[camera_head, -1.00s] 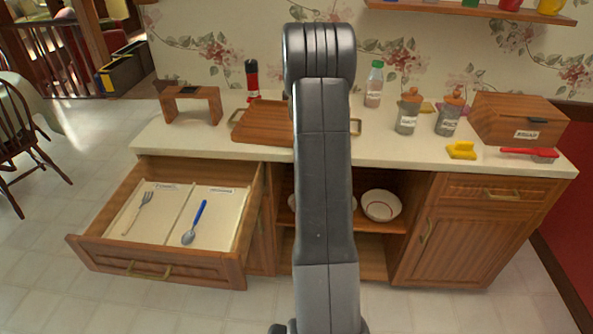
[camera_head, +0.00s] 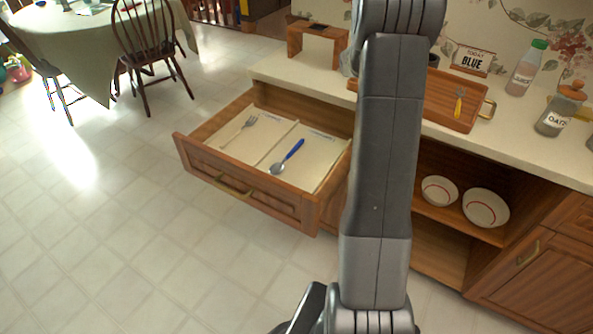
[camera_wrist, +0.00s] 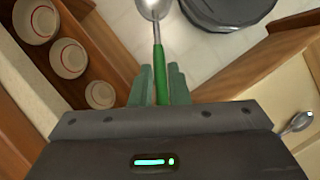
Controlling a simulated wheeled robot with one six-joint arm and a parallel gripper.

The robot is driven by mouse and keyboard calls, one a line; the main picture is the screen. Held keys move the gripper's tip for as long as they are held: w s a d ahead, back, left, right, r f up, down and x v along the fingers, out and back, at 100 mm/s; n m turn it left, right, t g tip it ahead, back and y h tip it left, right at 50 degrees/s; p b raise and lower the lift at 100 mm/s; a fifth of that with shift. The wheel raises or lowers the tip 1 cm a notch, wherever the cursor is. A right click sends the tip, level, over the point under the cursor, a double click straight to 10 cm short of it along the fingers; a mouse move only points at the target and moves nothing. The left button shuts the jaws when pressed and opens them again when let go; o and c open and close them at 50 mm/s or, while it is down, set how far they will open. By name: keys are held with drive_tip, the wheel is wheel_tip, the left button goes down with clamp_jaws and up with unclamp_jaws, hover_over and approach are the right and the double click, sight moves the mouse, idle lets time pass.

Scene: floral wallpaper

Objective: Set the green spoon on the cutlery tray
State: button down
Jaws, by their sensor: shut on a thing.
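The green spoon (camera_wrist: 158,65) is in my gripper (camera_wrist: 160,82), seen in the wrist view. The two fingers are shut on its green handle, and its metal bowl points to the top of that view. In the head view my arm hides the gripper and the spoon. A wooden tray (camera_head: 437,98) with metal handles lies on the counter, partly behind my arm. A yellow-handled fork (camera_head: 459,103) lies on it. The open drawer (camera_head: 262,194) holds a pale divided insert (camera_head: 262,151), with a fork (camera_head: 239,131) left and a blue-handled spoon (camera_head: 287,157) right.
A sign reading "TODAY BLUE" (camera_head: 472,60) stands behind the wooden tray. A green-capped bottle (camera_head: 525,69) and an oats jar (camera_head: 560,111) stand to its right. Bowls (camera_head: 486,207) sit on the open shelf below. The floor left of the drawer is clear.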

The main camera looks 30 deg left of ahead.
drive_tip(key=s+a+n+t+b, duration=0.1)
drive_tip(key=a+n, duration=0.2)
drive_tip(key=n, duration=0.1)
drive_tip(key=s+a+n+t+b, duration=0.1)
drive_tip(key=a+n+t+b, duration=0.1)
drive_tip(key=a+n, duration=0.1)
drive_tip(key=s+a+n+t+b, duration=0.1)
drive_tip(key=a+n+b, duration=0.1)
drive_tip(key=a+n, duration=0.1)
drive_tip(key=shift+s+a+n+t+h, duration=0.25)
drive_tip(key=shift+s+n+t+h, duration=0.05)
drive_tip(key=shift+n, duration=0.6)
drive_tip(key=s+a+r+n+t+y+b, duration=0.1)
drive_tip(key=s+a+n+t+y+b, duration=0.25)
drive_tip(key=s+a+n+b, duration=0.6)
drive_tip(key=n, duration=0.4)
approach(309, 168)
drive_tip(key=shift+m+g, duration=0.25)
drive_tip(key=shift+g, duration=0.1)
drive_tip(key=x, duration=0.6)
drive_tip(key=shift+w+d, duration=0.1)
drive_tip(key=shift+w, duration=0.3)
